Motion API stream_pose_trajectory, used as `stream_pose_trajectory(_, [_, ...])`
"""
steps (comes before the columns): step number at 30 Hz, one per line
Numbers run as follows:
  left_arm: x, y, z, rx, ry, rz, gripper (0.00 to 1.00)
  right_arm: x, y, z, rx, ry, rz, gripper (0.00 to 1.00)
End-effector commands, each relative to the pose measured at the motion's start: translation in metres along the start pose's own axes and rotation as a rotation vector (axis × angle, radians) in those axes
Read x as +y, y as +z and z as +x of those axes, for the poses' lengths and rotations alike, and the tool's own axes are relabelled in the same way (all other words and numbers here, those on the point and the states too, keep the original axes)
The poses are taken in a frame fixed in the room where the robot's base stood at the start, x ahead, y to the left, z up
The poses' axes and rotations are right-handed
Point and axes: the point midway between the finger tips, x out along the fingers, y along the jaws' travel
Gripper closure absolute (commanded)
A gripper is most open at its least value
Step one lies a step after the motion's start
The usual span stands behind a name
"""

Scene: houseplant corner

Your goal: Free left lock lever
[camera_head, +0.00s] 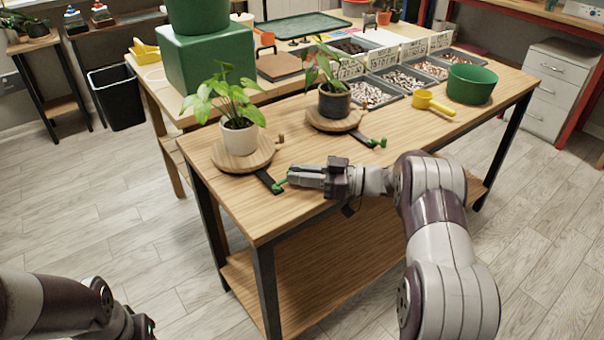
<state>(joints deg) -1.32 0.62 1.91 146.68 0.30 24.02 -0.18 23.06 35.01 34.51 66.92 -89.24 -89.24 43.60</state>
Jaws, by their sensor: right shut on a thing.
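The left lock lever (267,180) is a dark bar with a green end, reaching out from the front of the left round wooden turntable (264,154). A white pot (239,138) with a leafy plant stands on that turntable. My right gripper (287,181) comes in from the right, low over the table, shut on the lever's green end; its fingers hide part of that end. A second lever (365,139) with a green end belongs to the right turntable (336,122), which bears a dark pot (334,101). My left gripper (143,326) is at the bottom left, off the table, its fingers unclear.
The wooden table (262,217) is bare along its front left edge. To the right are a yellow scoop (424,100), a green bowl (471,84) and grey trays (371,95) of pebbles. A green planter box (207,63) stands behind on the left.

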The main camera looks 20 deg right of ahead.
Motion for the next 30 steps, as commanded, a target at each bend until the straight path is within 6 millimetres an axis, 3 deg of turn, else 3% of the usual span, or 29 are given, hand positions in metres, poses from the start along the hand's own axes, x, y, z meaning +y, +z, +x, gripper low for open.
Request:
stream_pose_trajectory(4, [0.0, 0.0, 0.0, 0.0, 0.0, 0.0, 0.57, 0.0, -0.001, 0.001, 0.001, 0.001, -0.004, 1.0])
stream_pose_trajectory(5, [0.0, 0.0, 0.0, 0.0, 0.0, 0.0, 0.57, 0.0, -0.001, 0.001, 0.001, 0.001, -0.003, 0.79])
stream_pose_trajectory(7, [0.0, 0.0, 0.0, 0.0, 0.0, 0.0, 0.57, 0.0, -0.001, 0.001, 0.001, 0.001, -0.003, 0.57])
stream_pose_trajectory(17, [0.0, 0.0, -0.001, 0.0, 0.0, 0.0, 0.57, 0.001, -0.001, -0.003, 0.001, 0.002, -0.001, 0.57])
stream_pose_trajectory(20, [0.0, -0.001, -0.005, 0.0, 0.0, 0.0, 0.57, 0.001, -0.002, -0.02, 0.001, 0.004, -0.001, 0.57])
stream_pose_trajectory(30, [0.0, -0.002, -0.016, 0.0, 0.0, 0.0, 0.57, 0.001, -0.002, -0.106, 0.001, 0.003, -0.002, 0.57])
